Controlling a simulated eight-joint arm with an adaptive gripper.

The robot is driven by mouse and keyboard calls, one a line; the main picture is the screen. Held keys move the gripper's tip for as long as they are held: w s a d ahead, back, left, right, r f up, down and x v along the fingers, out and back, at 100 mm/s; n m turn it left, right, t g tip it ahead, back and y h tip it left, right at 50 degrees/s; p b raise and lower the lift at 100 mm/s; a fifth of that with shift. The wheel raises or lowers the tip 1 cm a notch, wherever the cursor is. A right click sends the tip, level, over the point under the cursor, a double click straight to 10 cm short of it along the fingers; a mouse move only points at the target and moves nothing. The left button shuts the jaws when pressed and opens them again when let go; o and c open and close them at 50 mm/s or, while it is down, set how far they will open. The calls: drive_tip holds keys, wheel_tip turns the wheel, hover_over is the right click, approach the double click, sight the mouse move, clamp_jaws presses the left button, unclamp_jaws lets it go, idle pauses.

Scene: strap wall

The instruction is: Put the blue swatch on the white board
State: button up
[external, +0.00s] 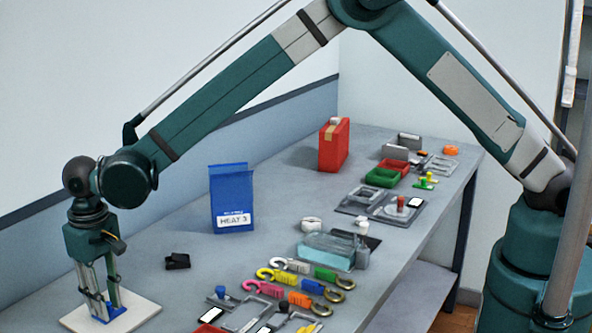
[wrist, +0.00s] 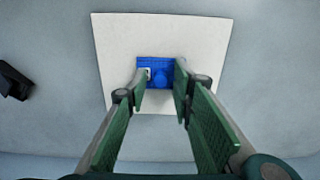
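The white board (external: 140,312) lies flat on the table at the near left; it also shows in the wrist view (wrist: 205,35). My gripper (external: 102,302) points down over the swatch.
A small black object (external: 177,261) lies right of the board. A blue bag (external: 231,198) and a red box (external: 333,145) stand farther back. Several coloured hooks (external: 300,283) and grey trays (external: 240,315) crowd the front edge. The table around the board is mostly clear.

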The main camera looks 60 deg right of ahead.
drive_tip(key=shift+r, duration=0.1)
wheel_tip(320, 180, up, 12)
drive_tip(key=shift+p, duration=0.3)
idle(0.4)
idle(0.6)
drive_tip(key=shift+r, duration=0.1)
